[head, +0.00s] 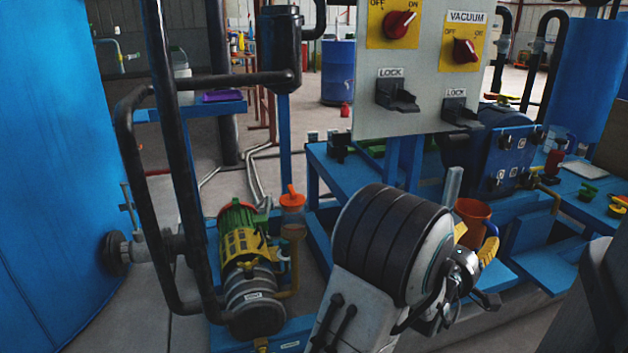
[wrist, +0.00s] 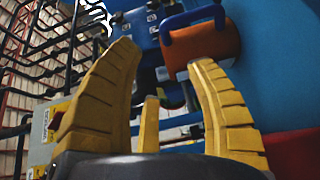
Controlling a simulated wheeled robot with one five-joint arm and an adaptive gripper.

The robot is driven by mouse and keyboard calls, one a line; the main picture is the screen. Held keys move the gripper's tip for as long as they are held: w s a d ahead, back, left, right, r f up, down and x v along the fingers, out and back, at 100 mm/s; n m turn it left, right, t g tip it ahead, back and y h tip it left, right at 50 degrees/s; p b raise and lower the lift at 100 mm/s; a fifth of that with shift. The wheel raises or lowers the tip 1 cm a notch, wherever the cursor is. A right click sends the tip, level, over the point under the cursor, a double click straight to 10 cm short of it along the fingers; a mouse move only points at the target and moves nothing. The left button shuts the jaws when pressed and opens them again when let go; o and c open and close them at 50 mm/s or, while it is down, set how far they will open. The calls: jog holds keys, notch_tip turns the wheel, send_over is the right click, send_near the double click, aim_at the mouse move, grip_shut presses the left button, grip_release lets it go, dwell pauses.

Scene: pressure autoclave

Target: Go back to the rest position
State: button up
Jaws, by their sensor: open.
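An orange-brown cup-like thing with a blue handle (wrist: 200,45) is just beyond the fingertips in the wrist view. It also shows in the head view (head: 472,211), behind my gripper. I cannot tell whether a finger touches it.
A control panel (head: 420,60) with red switches and two LOCK brackets stands above the blue bench. A green and yellow pump (head: 243,240) and black pipes (head: 180,180) stand left of my arm. A large blue tank (head: 55,180) fills the left side.

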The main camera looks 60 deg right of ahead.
jog(key=w+a+r+t+y+p, duration=0.1)
jog(key=w+a+r+t+p, duration=0.2)
jog(key=w, duration=0.6)
jog(key=w+a+r+n+t+y+p, duration=0.1)
jog(key=w+r+t+y+p, duration=0.15)
jog(key=w+r+p, duration=0.55)
jog(key=w+a+r+t+y+p, duration=0.1)
jog(key=w+a+t+p, duration=0.15)
jog(key=w, duration=0.85)
jog(key=w+a+r+t+y+p, duration=0.3)
jog(key=w+a+p, duration=0.1)
jog(key=w+a, duration=0.35)
jog(key=w+a+r+n+y+p, duration=0.1)
jog(key=w+a+r+y+p, duration=0.25)
jog(key=a, duration=0.55)
jog(key=w+a+r+n+y+p, duration=0.1)
jog(key=w+a+r+p, duration=0.25)
jog(key=a+p, duration=0.4)
jog(key=s+a+r+g+y+p, duration=0.1)
jog(key=s+a+r+p, duration=0.3)
jog(key=a, duration=0.6)
jog(key=s+a+r+g+y+p, duration=0.1)
jog(key=s+a+r+y+p, duration=0.3)
jog(key=a, duration=0.6)
jog(key=shift+s+r+n+g+p, duration=0.35)
jog(key=shift+s+r, duration=0.4)
jog(key=shift+s, duration=0.25)
